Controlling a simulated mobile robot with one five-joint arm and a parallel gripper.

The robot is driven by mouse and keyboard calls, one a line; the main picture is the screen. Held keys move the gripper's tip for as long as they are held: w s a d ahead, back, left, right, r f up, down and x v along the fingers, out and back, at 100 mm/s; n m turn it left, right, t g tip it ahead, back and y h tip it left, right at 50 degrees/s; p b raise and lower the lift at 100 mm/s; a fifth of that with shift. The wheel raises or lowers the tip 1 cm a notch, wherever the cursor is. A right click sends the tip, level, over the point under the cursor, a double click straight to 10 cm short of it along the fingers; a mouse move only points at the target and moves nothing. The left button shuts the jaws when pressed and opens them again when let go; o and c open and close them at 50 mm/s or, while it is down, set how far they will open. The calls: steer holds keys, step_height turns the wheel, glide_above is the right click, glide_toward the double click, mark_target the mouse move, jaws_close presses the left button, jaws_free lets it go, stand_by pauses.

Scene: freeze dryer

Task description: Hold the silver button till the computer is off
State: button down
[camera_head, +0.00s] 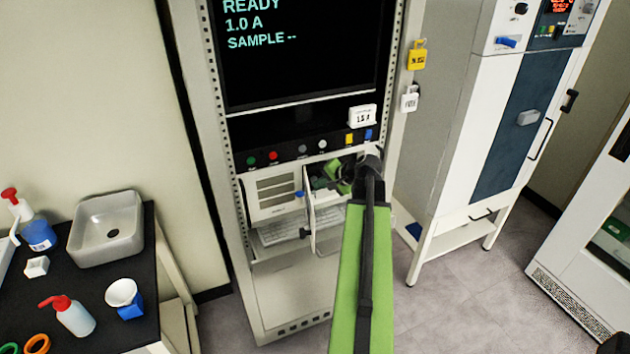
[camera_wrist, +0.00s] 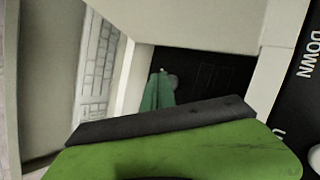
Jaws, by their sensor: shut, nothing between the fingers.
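The computer (camera_head: 272,192) is a beige case with a slatted front, set in the tall rack below the button panel. A small door (camera_head: 326,217) on its front stands open, with a dark recess behind it. My gripper (camera_head: 335,178) is shut and empty and reaches into this recess. In the wrist view its green tip (camera_wrist: 157,92) points into the recess beside a small round grey shape (camera_wrist: 172,81), which looks like the silver button. The tip partly overlaps it; I cannot tell whether they touch. No power light is clearly visible.
A screen (camera_head: 300,60) above reads READY, 1.0 A, SAMPLE. A panel (camera_head: 240,150) with coloured buttons lies just over the computer. A keyboard (camera_head: 282,233) sits below it. A white and blue cabinet (camera_head: 500,120) stands right; a black bench (camera_head: 95,285) with a sink stands left.

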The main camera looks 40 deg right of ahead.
steer(key=shift+w+d, duration=0.15)
steer(key=shift+w, duration=0.2)
stand_by(0.3)
stand_by(2.2)
steer(key=shift+s, duration=0.1)
steer(key=shift+s+a, duration=0.35)
steer(key=shift+s, duration=0.3)
steer(key=s, duration=0.1)
steer(key=s+a, duration=0.1)
steer(key=s, duration=0.2)
steer(key=shift+s+a, duration=0.35)
steer(key=shift+a, duration=0.05)
stand_by(0.4)
